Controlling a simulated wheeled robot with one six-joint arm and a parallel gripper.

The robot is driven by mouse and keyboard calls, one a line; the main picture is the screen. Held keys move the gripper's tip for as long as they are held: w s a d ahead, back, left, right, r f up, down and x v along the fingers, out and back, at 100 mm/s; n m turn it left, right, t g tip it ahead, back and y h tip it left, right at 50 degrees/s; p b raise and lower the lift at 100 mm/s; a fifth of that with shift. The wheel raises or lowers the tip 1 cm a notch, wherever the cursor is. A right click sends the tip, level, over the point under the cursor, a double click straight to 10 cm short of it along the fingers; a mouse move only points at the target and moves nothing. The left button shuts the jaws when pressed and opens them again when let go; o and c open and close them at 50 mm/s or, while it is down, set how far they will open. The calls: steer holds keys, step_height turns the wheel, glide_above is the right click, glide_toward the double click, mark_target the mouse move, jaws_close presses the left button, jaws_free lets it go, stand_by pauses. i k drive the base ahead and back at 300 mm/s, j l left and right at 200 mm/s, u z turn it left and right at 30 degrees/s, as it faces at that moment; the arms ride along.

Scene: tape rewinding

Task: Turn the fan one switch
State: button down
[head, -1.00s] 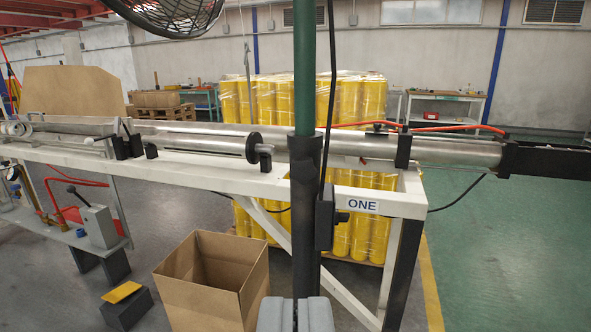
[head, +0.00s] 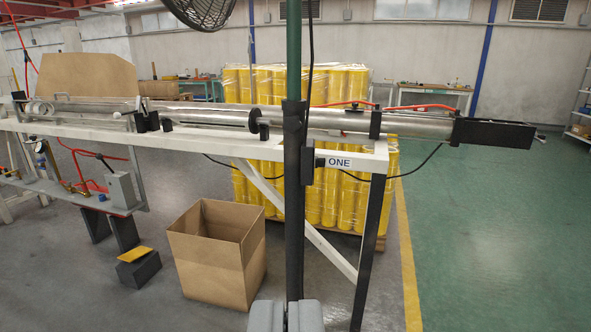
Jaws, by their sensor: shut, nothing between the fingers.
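The fan (head: 203,10) shows at the top edge, only its lower cage in view. Its pole is green above and black below (head: 294,200) and runs down the middle of the view. A small black switch box (head: 307,165) with a short knob (head: 320,162) sits on the right side of the pole, beside the "ONE" label (head: 339,163). My gripper (head: 286,318) is at the bottom edge, shut and empty. It is in line with the pole in the picture, well below the switch and apart from it.
A white-framed machine (head: 222,148) with a long metal shaft (head: 400,124) stands behind the pole. An open cardboard box (head: 212,262) and a dark block with a yellow top (head: 138,267) are on the floor at left. Wrapped yellow rolls (head: 345,200) stand behind. Green floor at right is clear.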

mark_target(320, 163)
steer(key=l+u, duration=0.2)
steer(key=l, duration=0.45)
steer(key=k+l+u, duration=0.2)
steer(key=l, duration=0.45)
steer(key=i, duration=0.1)
